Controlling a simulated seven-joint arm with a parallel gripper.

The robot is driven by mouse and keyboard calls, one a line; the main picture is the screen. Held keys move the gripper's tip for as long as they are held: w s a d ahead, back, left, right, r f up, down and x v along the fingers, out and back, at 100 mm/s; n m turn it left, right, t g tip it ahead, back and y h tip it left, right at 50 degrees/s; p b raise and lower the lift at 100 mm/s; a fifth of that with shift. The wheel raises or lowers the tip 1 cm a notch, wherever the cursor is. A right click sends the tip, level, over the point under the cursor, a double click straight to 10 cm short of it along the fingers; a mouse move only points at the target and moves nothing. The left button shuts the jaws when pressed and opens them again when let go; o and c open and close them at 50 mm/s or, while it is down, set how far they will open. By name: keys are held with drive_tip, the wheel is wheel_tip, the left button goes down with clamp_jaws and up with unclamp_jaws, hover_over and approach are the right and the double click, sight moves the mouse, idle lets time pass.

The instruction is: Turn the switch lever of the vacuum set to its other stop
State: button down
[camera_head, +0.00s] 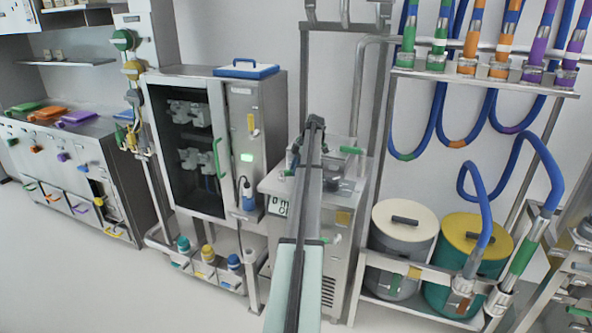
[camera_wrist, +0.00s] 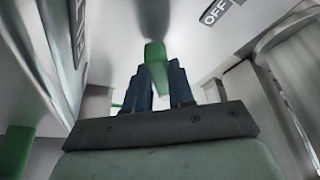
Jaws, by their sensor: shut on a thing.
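The vacuum set (camera_head: 338,235) is a steel cabinet in the middle of the head view, with fittings on top. My arm crosses in front of it and hides part of its front and top. In the wrist view, the green switch lever (camera_wrist: 155,52) stands between the two dark blue fingers of my gripper (camera_wrist: 160,84). My gripper is shut on the lever. An OFF label (camera_wrist: 216,12) shows on the pale panel to the right of the lever. In the head view the lever and the fingertips cannot be made out clearly.
Two lidded drums (camera_head: 400,250) stand at the right, below hanging blue hoses (camera_head: 490,100).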

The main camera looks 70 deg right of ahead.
drive_tip(key=shift+w+f, duration=0.1)
idle(0.4)
drive_tip(key=c, duration=1)
unclamp_jaws()
drive_tip(key=shift+o, duration=0.2)
drive_tip(key=shift+d, duration=0.1)
drive_tip(key=v, duration=1.4)
drive_tip(key=shift+w, duration=0.15)
drive_tip(key=shift+c, duration=0.3)
